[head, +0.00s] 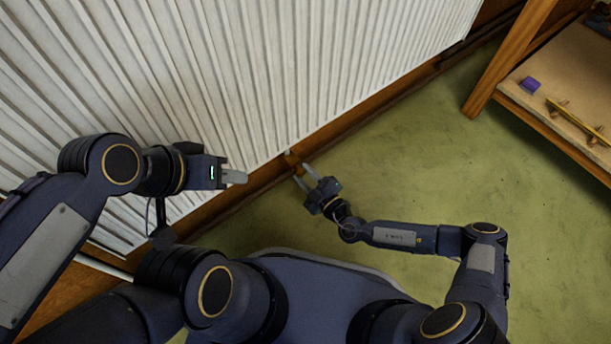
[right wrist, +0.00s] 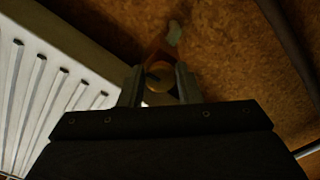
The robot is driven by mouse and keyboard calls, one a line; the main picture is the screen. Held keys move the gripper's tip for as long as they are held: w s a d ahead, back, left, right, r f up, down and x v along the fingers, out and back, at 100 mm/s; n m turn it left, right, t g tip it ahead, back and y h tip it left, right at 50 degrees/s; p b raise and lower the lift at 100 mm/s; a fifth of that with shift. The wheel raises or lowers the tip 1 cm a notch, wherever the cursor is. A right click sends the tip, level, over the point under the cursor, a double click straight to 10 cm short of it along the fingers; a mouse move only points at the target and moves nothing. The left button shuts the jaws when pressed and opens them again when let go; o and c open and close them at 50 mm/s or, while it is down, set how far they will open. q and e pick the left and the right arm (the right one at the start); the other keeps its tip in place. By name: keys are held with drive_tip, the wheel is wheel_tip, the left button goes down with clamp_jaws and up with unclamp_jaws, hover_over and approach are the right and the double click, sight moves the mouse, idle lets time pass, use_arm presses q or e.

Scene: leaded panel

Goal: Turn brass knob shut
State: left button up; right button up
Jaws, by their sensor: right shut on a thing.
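The brass knob (right wrist: 158,80) sits low at the end of the white radiator (right wrist: 50,95), between the two fingers of my right gripper (right wrist: 160,86) in the right wrist view. My right gripper (head: 305,177) is shut on the knob, reaching in near the floor in the head view. There the knob (head: 292,161) is a small brownish spot at the fingertips, and its markings are too small to read. My left gripper (head: 235,177) is in front of the radiator (head: 240,75), apart from the knob. Its fingers are seen edge-on, so their opening does not show.
A brown skirting board (head: 345,122) runs below the radiator. The green floor (head: 410,150) between the right arm and the bench is clear.

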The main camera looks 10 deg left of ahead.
drive_tip(key=shift+f+m, duration=0.1)
drive_tip(key=shift+m, duration=0.6)
drive_tip(key=o, duration=0.9)
drive_tip(key=shift+o, duration=0.2)
